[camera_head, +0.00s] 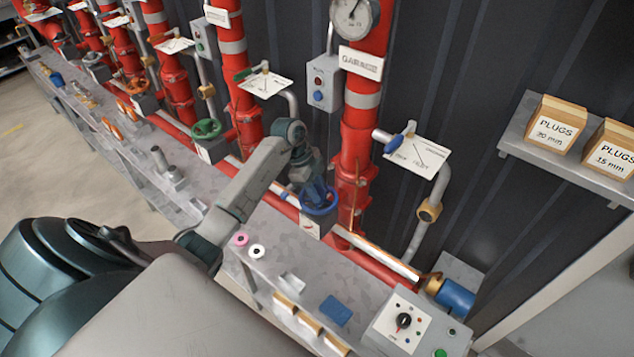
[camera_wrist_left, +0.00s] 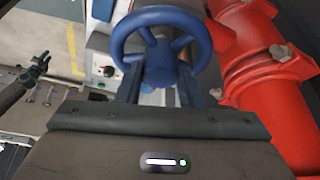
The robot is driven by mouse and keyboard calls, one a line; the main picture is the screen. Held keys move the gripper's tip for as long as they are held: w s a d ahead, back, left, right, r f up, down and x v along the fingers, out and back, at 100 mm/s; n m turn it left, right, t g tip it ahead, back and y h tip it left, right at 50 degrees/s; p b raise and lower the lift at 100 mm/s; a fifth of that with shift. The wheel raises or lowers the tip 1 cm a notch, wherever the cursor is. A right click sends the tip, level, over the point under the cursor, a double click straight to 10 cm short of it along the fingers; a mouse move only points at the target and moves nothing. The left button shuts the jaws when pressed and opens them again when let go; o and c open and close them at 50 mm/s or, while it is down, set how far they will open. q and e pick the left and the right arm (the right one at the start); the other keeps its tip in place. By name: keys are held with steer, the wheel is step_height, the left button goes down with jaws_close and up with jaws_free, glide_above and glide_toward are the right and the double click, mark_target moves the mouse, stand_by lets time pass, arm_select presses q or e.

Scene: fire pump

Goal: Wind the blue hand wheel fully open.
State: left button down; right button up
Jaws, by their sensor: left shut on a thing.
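The blue hand wheel (camera_head: 319,204) sits low in front of the red riser pipe marked GARAGE. In the left wrist view the wheel (camera_wrist_left: 162,14) shows large, with its spokes and hub between my fingers. My left gripper (camera_head: 315,190) reaches down to the wheel from above and is shut on it. In the left wrist view the two dark fingers of my left gripper (camera_wrist_left: 160,85) stand on either side of the hub; their tips are partly hidden by the wheel.
The red pipe (camera_head: 355,150) stands right behind the wheel. A green hand wheel (camera_head: 207,129) is farther left. A grey bench (camera_head: 290,255) carries pink and white rings and a blue block (camera_head: 335,310). A control box (camera_head: 408,322) stands at the front right, a shelf (camera_head: 560,150) at right.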

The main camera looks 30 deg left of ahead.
arm_select(q)
steer(key=shift+s+r+n+t+p, duration=0.1)
steer(key=shift+r+n+t+p, duration=0.2)
steer(key=shift+n, duration=0.4)
steer(key=shift+f+n, duration=0.4)
steer(key=shift+n, duration=0.2)
steer(key=shift+n+t+y, duration=0.4)
steer(key=shift+n+t, duration=0.3)
steer(key=shift+n, duration=0.7)
arm_select(e)
steer(key=shift+r, duration=0.45)
arm_select(q)
steer(key=c, duration=1.1)
jaws_free()
steer(key=shift+b, duration=0.35)
arm_select(e)
steer(key=shift+f, duration=0.1)
